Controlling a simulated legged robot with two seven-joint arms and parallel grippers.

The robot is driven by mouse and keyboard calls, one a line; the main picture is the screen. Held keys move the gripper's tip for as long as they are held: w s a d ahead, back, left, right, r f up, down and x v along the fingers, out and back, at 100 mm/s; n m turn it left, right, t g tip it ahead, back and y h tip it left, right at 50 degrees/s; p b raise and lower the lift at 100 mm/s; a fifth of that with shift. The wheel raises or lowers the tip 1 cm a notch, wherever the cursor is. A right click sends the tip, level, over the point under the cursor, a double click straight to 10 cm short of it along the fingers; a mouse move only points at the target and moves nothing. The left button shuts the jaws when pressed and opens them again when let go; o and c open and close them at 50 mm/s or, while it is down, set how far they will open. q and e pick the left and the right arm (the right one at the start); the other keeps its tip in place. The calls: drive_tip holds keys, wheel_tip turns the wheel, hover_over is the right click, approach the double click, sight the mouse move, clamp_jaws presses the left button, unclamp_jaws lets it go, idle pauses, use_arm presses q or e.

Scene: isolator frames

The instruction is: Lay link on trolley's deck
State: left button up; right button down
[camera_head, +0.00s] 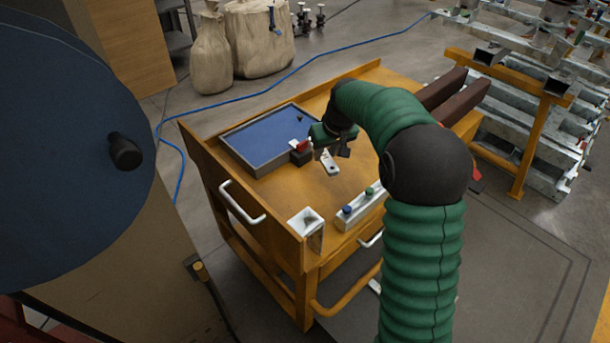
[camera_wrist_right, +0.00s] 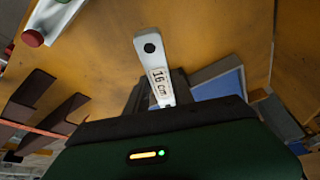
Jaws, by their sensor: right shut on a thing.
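The link (camera_head: 329,162) is a flat pale bar with a dark round hole near one end. In the right wrist view the link (camera_wrist_right: 156,72) carries a "16 cm" label. My right gripper (camera_head: 335,147) is shut on the link at one end, and the holed end sticks out over the trolley's deck. The trolley (camera_head: 285,207) is orange-yellow with raised side walls, and its deck (camera_head: 353,195) has bare surface around the link. I cannot tell whether the link touches the deck. My left gripper is not in view.
A large dark-blue disc (camera_head: 60,130) fills the left.

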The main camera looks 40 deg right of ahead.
sight(332, 164)
drive_tip(key=f+b, duration=0.1)
drive_tip(key=f, duration=0.1)
drive_tip(key=d+f+b, duration=0.1)
drive_tip(key=f, duration=0.1)
drive_tip(key=shift+s+d+f, duration=0.2)
drive_tip(key=shift+f, duration=0.2)
drive_tip(key=f+b, duration=0.1)
drive_tip(key=f, duration=0.2)
drive_tip(key=a+f+b, duration=0.1)
drive_tip(key=f, duration=0.1)
drive_tip(key=shift+w+b, duration=0.1)
drive_tip(key=shift+b, duration=0.25)
drive_tip(key=shift+d, duration=0.2)
drive_tip(key=c, duration=1.1)
unclamp_jaws()
drive_tip(key=shift+f, duration=0.15)
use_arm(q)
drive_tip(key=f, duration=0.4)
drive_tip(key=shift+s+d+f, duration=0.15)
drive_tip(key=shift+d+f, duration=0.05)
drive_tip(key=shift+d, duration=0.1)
